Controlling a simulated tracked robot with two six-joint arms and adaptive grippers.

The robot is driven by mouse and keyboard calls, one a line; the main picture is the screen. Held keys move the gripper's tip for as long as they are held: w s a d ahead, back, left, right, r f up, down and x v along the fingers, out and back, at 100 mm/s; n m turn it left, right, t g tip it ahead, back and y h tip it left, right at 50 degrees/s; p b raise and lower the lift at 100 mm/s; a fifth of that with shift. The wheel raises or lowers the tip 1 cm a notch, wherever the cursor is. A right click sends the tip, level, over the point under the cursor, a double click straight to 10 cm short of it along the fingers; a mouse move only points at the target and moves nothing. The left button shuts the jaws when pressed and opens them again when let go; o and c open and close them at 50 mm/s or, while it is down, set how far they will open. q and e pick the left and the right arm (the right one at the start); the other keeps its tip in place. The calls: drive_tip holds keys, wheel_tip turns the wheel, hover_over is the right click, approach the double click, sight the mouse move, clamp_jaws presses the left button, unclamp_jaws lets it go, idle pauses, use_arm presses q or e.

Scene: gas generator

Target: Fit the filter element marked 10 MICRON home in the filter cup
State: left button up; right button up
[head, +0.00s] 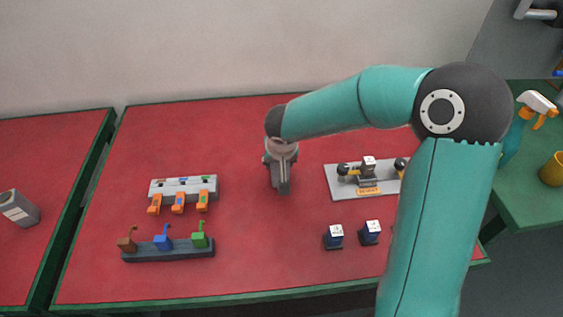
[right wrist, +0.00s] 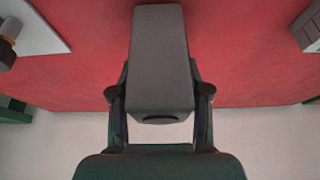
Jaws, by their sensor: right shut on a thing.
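My right gripper (head: 282,172) is over the middle of the red table, pointing down. In the right wrist view, my right gripper (right wrist: 160,100) is shut on a grey, blunt-ended block (right wrist: 160,60), with one finger on each side. No marking shows on the block's visible face, so I cannot tell whether it is the 10 MICRON element. Two dark blue blocks with white marked tops, one on the left (head: 334,237) and one on the right (head: 371,232), stand near the table's front; their print is too small to read. I cannot make out the filter cup. My left gripper is not in view.
A light plate (head: 333,184) with fittings and a yellow label lies right of the gripper, partly behind my arm. A grey rack (head: 184,186) with orange tabs and a dark rack (head: 168,252) with coloured hooked pieces stand left. A grey labelled box (head: 19,208) is far left.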

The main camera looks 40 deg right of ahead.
drive_tip(key=shift+f, duration=0.35)
drive_tip(key=shift+f, duration=0.1)
drive_tip(key=o, duration=1.2)
